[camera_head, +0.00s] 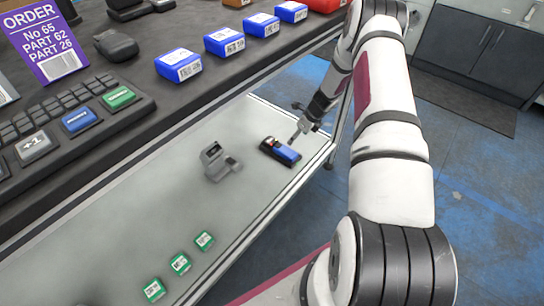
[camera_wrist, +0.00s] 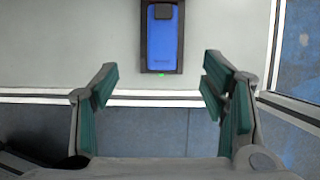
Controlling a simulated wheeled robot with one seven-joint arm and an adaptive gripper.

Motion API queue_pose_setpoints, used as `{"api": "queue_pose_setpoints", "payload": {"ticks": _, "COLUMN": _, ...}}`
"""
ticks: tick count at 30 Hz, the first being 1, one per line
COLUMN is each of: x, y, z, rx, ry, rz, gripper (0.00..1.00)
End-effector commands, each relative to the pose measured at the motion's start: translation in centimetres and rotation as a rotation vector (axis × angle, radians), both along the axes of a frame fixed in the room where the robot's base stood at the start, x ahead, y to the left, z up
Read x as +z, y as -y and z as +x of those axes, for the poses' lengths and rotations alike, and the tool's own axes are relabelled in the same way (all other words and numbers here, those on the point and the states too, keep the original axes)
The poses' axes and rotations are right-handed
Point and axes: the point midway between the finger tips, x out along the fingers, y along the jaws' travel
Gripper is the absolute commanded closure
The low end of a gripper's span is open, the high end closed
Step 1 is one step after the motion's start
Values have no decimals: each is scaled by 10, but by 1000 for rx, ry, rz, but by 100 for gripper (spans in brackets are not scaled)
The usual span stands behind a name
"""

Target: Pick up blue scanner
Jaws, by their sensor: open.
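The blue scanner (camera_head: 281,152) lies on the lower shelf, close to its right edge. It has a black end and a dark surround. In the wrist view the blue scanner (camera_wrist: 162,40) is at the top centre, beyond my fingertips and roughly in line with the gap between them, with a small green light at its near end. My gripper (camera_wrist: 160,88) is open and empty, with green pads on both fingers. In the head view my gripper (camera_head: 300,132) is just right of the scanner, small and partly hidden by its own wrist. I cannot tell there whether it touches the scanner.
The lower shelf (camera_head: 110,245) has a raised metal edge. A grey stand (camera_head: 217,162) is left of the scanner. Several small green boxes (camera_head: 181,263) lie near the front. The dark upper counter (camera_head: 140,95) overhangs on the left, with several blue boxes (camera_head: 178,65) on it.

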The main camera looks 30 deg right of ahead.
Motion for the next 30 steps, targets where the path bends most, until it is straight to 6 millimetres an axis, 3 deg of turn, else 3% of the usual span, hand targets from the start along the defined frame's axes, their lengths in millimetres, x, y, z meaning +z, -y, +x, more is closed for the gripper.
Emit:
{"api": "queue_pose_setpoints", "payload": {"ticks": 12, "x": -66, "y": -7, "z": 24, "rx": -15, "ry": 0, "rz": 4, "gripper": 33}}
{"api": "queue_pose_setpoints", "payload": {"ticks": 23, "x": -90, "y": -10, "z": 35, "rx": -14, "ry": 1, "rz": 4, "gripper": 33}}
{"api": "queue_pose_setpoints", "payload": {"ticks": 30, "x": -120, "y": -12, "z": 49, "rx": -14, "ry": 1, "rz": 4, "gripper": 33}}
